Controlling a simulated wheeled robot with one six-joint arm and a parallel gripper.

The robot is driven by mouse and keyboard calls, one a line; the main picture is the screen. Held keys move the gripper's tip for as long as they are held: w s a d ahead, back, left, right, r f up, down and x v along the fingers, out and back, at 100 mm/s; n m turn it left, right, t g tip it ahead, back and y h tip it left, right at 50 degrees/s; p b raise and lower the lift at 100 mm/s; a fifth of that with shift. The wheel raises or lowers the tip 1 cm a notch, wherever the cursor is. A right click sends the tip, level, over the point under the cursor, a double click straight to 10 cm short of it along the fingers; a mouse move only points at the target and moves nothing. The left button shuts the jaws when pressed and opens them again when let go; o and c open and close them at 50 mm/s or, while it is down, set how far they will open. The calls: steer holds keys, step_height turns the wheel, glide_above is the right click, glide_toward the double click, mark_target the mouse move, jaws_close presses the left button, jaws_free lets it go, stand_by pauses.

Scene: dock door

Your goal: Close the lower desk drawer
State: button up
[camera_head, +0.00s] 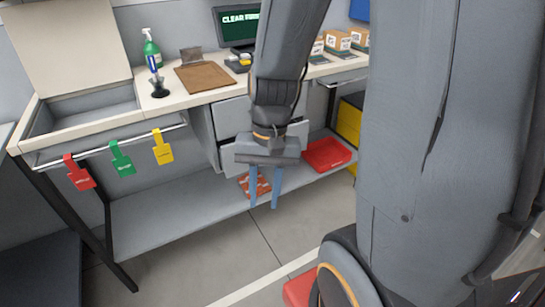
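The desk (185,98) has a grey drawer unit under its top. The upper drawer (229,118) looks shut. The lower drawer (229,161) stands out from the unit, its front nearer to me than the upper one. My gripper (264,205) hangs pointing down in front of the lower drawer, with its two blue fingers apart and nothing held between them. The gripper's body hides the middle of the drawer front and any handle. I cannot tell whether the gripper touches the drawer.
A rail (110,147) with red, green and yellow tags runs along the desk's front left. A lower shelf (165,216) holds a red tray (326,154) at right and a red patterned item behind my fingers. A spray bottle (151,50) stands on top.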

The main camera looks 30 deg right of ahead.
steer(key=w+a+f+m+y+b, duration=0.2)
steer(key=w+f+m+y+b, duration=0.3)
steer(key=f+m+y+b, duration=0.65)
steer(key=w+d+f+m+t+b, duration=0.1)
steer(key=w+m+t+b, duration=0.1)
steer(key=w+m, duration=0.35)
steer(key=w+d+f+m+t+b, duration=0.2)
steer(key=w+m, duration=0.2)
steer(key=m, duration=0.3)
steer(key=w+d+f+m+t+h+b, duration=0.25)
steer(key=w+d+m+t+b, duration=0.3)
steer(key=d+m+t, duration=0.5)
steer(key=w+d+f+m+t+h+b, duration=0.2)
steer(key=w+d+f+m+t+b, duration=0.4)
steer(key=d, duration=0.7)
steer(key=w+a+r+m+g, duration=0.1)
steer(key=w+a+r+m, duration=0.1)
steer(key=w, duration=0.5)
steer(key=shift+a+r+p, duration=0.35)
steer(key=shift+a+r, duration=0.25)
steer(key=shift+w, duration=0.1)
jaws_close()
